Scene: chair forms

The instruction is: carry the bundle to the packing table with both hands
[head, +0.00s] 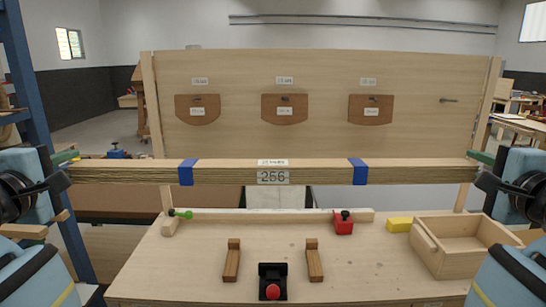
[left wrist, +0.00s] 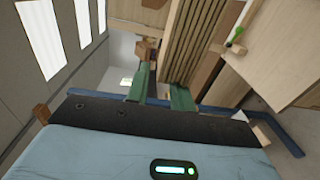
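The bundle (head: 320,172) is a long, level stack of pale wooden strips. In the left wrist view, the left gripper's two green fingers (left wrist: 162,90) stand apart, with layered wood (left wrist: 187,45) beyond.
On the table are two wooden blocks (head: 232,262), a black piece with a red button (head: 272,290), a red clamp (head: 343,225), a yellow block (head: 399,224) and an open wooden box (head: 437,262). A tall back panel (head: 235,90) stands behind. A blue post (head: 30,70) is at left.

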